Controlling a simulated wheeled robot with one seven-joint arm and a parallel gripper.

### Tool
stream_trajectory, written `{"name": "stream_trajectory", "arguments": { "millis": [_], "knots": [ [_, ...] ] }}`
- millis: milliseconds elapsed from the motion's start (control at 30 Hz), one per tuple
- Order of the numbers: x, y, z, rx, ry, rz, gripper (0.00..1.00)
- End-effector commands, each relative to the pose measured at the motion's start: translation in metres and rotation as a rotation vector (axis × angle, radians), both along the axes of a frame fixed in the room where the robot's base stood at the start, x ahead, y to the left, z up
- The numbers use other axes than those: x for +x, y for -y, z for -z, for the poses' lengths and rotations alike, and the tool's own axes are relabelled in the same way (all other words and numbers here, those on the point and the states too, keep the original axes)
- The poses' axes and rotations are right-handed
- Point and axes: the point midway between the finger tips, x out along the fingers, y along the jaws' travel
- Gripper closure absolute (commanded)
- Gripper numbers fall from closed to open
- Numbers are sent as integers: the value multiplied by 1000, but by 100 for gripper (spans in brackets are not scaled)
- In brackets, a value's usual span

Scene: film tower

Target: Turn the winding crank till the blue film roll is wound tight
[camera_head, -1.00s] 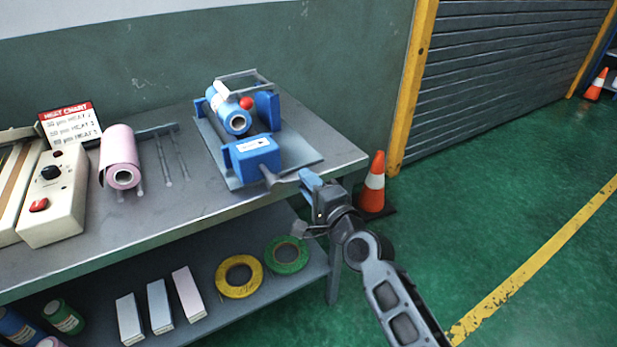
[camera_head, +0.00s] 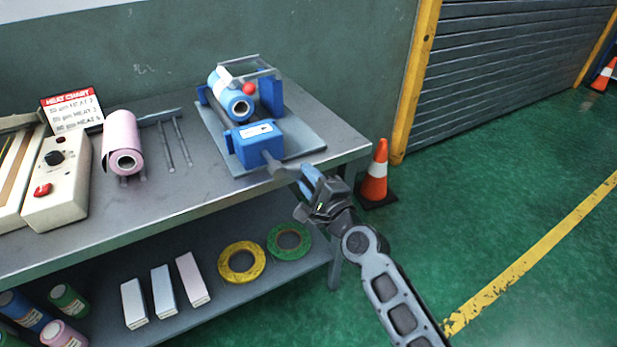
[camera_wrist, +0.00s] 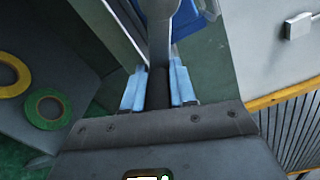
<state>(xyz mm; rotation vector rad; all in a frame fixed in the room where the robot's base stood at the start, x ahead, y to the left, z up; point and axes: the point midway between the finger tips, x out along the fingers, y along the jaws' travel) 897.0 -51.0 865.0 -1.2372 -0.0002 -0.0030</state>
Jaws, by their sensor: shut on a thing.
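The blue film roll (camera_head: 236,103) sits in a blue winder on a grey base plate (camera_head: 302,139) on the workbench. A red ball (camera_head: 249,89) shows beside the roll, under a clear-sided frame. The winding crank (camera_head: 277,168) sticks out from the front of the winder's blue box (camera_head: 254,142). My gripper (camera_head: 301,178) is at the crank's outer end, past the bench's front edge. In the wrist view my gripper (camera_wrist: 158,92) has its two blue fingers shut on the dark grip of the crank (camera_wrist: 160,30). How tight the film is wound I cannot tell.
A pink roll (camera_head: 122,140), metal rods and a heat sealer (camera_head: 62,185) stand left on the bench (camera_head: 200,190). Tape rolls (camera_head: 241,262) and boxes lie on the lower shelf. A traffic cone (camera_head: 375,175) stands right of the bench. Green floor is clear at right.

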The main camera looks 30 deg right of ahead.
Motion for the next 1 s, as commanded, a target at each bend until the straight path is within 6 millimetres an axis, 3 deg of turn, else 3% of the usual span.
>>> {"name": "stream_trajectory", "arguments": {
  "millis": [100, 133, 367, 667, 1000],
  "knots": [
    [-2, -2, 7, -4, -13, -5, 100],
    [-2, -2, 7, -4, -13, -5, 71],
    [-1, -2, 4, -3, -7, -4, 49],
    [-4, -1, 2, -2, -4, -3, 49],
    [-52, -1, 4, -3, -7, -2, 49]
  ]
}}
